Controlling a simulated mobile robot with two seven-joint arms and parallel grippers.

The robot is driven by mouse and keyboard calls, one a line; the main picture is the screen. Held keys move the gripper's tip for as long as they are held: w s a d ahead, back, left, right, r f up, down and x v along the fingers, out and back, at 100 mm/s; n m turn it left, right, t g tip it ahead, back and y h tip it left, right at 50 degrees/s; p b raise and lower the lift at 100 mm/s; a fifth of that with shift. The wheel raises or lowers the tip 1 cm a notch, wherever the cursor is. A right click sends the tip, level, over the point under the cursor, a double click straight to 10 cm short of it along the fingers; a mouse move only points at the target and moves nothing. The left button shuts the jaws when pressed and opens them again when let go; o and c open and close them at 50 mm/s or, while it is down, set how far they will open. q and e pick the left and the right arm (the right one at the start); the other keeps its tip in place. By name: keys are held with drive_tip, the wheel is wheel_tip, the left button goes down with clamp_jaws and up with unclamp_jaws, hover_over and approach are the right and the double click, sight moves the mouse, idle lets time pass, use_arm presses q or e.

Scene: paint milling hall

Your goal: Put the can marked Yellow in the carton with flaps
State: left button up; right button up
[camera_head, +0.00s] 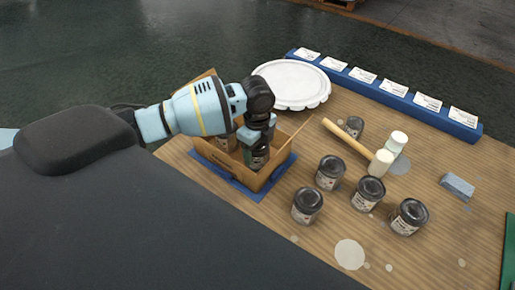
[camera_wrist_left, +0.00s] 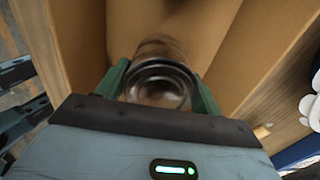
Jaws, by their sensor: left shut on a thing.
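The brown carton with raised flaps (camera_head: 254,183) stands on a blue mat (camera_head: 236,188) near the table's edge. My left gripper (camera_head: 259,146) reaches down into it, shut on a dark-lidded can (camera_head: 258,160). In the left wrist view the can (camera_wrist_left: 160,77) sits between the green fingers, with carton walls (camera_wrist_left: 230,60) around it. Its label cannot be read, and I cannot tell whether it touches the carton floor. Other cans stand on the table to the right: one (camera_head: 331,172), one (camera_head: 307,206), one (camera_head: 367,194), and one (camera_head: 409,217). My right gripper is not in view.
A white round lid (camera_head: 291,84) lies behind the carton. A blue rack with white cards (camera_head: 385,94) runs along the back.

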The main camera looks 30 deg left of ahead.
use_arm(q)
drive_tip(key=shift+f, duration=0.15)
drive_tip(key=shift+f, duration=0.1)
drive_tip(key=o, duration=1.2)
drive_tip(key=shift+f, duration=0.1)
wheel_tip(320, 180, up, 12)
drive_tip(key=shift+r+p, duration=0.15)
drive_tip(key=shift+p, duration=0.3)
